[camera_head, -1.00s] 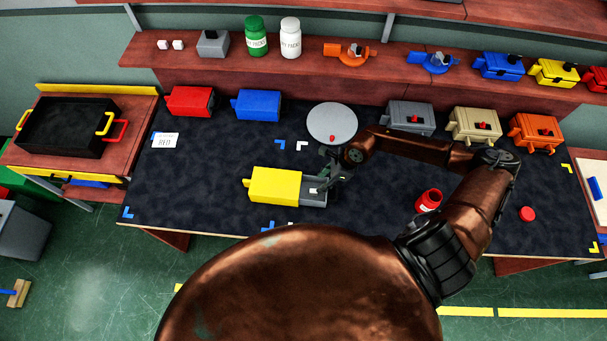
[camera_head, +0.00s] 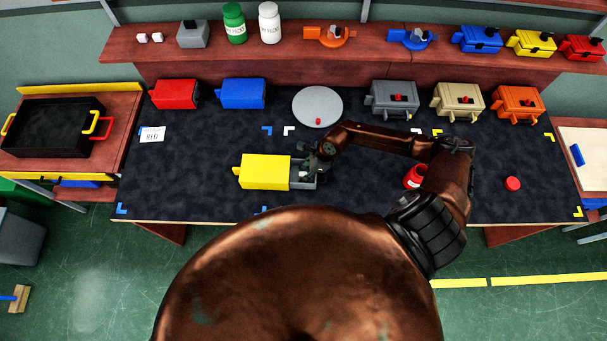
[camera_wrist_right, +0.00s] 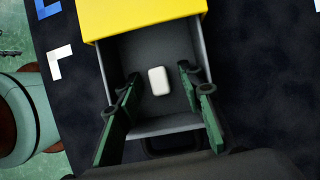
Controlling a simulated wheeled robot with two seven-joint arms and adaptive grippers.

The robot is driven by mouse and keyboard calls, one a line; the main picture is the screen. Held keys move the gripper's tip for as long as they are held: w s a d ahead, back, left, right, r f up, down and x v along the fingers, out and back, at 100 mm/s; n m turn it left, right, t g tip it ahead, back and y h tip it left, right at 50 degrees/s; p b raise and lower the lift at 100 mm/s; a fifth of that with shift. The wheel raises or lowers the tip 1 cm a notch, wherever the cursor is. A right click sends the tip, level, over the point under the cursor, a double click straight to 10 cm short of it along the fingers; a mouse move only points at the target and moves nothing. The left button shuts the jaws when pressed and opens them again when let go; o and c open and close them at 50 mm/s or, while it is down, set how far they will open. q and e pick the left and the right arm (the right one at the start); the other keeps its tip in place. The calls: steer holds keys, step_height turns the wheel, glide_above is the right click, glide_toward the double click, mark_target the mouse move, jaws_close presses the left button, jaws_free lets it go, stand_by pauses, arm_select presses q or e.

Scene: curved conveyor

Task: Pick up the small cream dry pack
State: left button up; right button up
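The small cream pack (camera_wrist_right: 158,81) lies on the floor of the open grey drawer (camera_wrist_right: 133,62) of the yellow box (camera_wrist_right: 135,15), seen in the right wrist view. My right gripper (camera_head: 313,165) is over the drawer's right end. In the wrist view its green fingers (camera_wrist_right: 158,88) are open on either side of the pack, with visible gaps to it. My left gripper is not in view.
A grey round plate (camera_head: 315,100) lies behind the gripper. A red open jar (camera_head: 415,177) and a red lid (camera_head: 513,184) are to the right. Red (camera_head: 175,93) and blue (camera_head: 243,92) boxes stand at the back left.

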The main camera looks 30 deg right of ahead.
mark_target(301, 174)
steer(key=shift+s, duration=0.2)
steer(key=c, duration=0.5)
steer(key=shift+c, duration=1.3)
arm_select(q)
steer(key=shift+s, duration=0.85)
arm_select(e)
steer(key=shift+c, duration=0.2)
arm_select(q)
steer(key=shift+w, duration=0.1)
arm_select(e)
steer(key=shift+r, duration=0.1)
steer(key=shift+r, duration=0.35)
step_height(301, 174, up, 2)
steer(key=shift+r, duration=0.25)
steer(key=s+r, duration=0.1)
steer(key=s+d+r, duration=0.1)
steer(key=s+r, duration=0.1)
steer(key=s+d+r, duration=0.1)
steer(key=r, duration=0.1)
steer(key=shift+s, duration=0.2)
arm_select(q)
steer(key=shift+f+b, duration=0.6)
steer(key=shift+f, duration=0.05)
arm_select(e)
steer(key=s+d+r, duration=0.3)
steer(key=s+r, duration=0.1)
steer(key=s, duration=0.4)
steer(key=shift+s+d+r, duration=0.25)
steer(key=shift+d+r, duration=0.05)
steer(key=shift+r, duration=0.05)
